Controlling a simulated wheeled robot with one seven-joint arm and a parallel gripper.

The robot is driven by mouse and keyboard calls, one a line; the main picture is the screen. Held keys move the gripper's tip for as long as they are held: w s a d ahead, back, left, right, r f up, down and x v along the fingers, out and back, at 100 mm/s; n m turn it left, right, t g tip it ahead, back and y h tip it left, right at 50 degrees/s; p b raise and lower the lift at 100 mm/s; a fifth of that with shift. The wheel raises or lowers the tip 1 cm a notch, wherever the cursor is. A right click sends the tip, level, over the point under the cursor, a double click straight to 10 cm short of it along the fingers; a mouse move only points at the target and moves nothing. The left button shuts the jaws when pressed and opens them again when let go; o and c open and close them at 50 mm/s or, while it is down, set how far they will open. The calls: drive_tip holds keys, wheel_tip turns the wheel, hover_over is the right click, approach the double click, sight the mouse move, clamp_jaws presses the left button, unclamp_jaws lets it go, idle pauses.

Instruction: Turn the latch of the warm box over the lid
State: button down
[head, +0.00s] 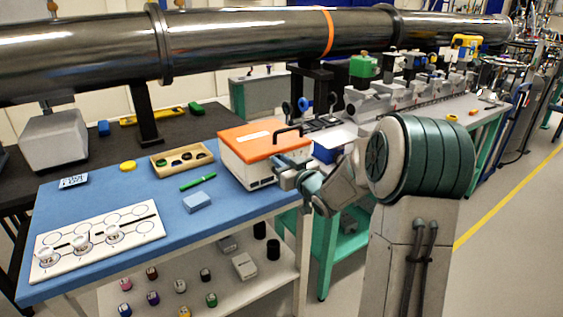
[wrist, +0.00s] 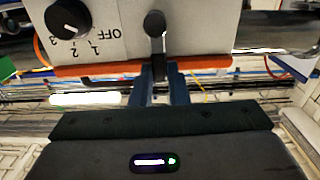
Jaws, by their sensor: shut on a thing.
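The warm box (head: 240,170) is a white box with a closed orange lid (head: 258,140) and a black handle, at the right end of the blue bench top. Its white front (wrist: 105,35) fills the top of the wrist view, upside down, with the orange lid edge (wrist: 90,68) below it. The black latch (wrist: 156,45) runs straight from its round pivot on the front across the lid edge. My gripper (wrist: 160,80) is shut on the latch's free end. In the head view my gripper (head: 280,174) is at the box's right side and hides the latch.
On the blue bench top (head: 150,200) are a wooden tray (head: 163,168), a green pen (head: 198,181), a blue block (head: 197,202) and a white board (head: 140,217). A large dark pipe (head: 240,35) crosses behind.

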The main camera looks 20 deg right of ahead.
drive_tip(key=shift+f, duration=0.1)
drive_tip(key=c, duration=1.4)
unclamp_jaws()
drive_tip(key=shift+s, duration=0.1)
drive_tip(key=v, duration=1.3)
drive_tip(key=shift+s, duration=0.3)
drive_tip(key=shift+d, duration=0.15)
